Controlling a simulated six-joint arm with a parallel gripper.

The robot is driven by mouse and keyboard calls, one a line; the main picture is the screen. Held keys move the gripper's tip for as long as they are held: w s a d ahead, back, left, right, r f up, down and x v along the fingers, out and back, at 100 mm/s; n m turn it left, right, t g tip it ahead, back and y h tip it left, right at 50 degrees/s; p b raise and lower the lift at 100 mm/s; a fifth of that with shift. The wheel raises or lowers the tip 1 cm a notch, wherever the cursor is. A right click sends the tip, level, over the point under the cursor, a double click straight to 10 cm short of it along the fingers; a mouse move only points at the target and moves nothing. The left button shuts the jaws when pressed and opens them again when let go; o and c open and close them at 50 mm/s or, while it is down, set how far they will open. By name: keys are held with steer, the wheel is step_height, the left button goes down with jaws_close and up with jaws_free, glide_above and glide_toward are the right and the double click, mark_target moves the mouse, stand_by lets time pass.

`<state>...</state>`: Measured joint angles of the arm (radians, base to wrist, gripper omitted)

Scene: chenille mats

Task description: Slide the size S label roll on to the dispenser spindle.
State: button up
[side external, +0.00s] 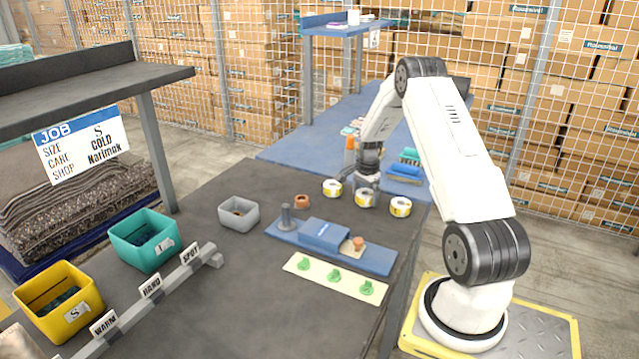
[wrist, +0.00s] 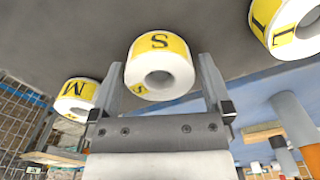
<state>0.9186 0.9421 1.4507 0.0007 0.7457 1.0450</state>
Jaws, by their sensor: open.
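The size S label roll (wrist: 160,62), white with a yellow band, lies between my fingers in the wrist view. In the side view it is the middle roll (side external: 365,202) of three on the dark table. My gripper (side external: 367,186) is open and low over it; it also shows in the wrist view (wrist: 158,60), a finger on each side. I cannot tell whether either finger touches the roll. The dispenser (side external: 380,259) is a blue base with a blue block. Its grey upright spindle (side external: 286,217) stands bare at the left end.
Roll M (wrist: 78,97) and another lettered roll (wrist: 284,28) flank the S roll. An orange ring (side external: 302,201) and grey bin (side external: 238,214) are near the spindle. A cream strip with green pieces (side external: 334,275) lies before the dispenser. Teal (side external: 144,240) and yellow (side external: 60,302) bins stand left.

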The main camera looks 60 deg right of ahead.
steer(key=c, duration=1.2)
steer(key=shift+c, duration=0.2)
steer(key=shift+r, duration=0.15)
steer(key=shift+r, duration=0.45)
steer(key=s+a+r, duration=0.9)
steer(key=s+r, duration=0.1)
steer(key=r, duration=0.1)
steer(key=shift+a+r, duration=0.4)
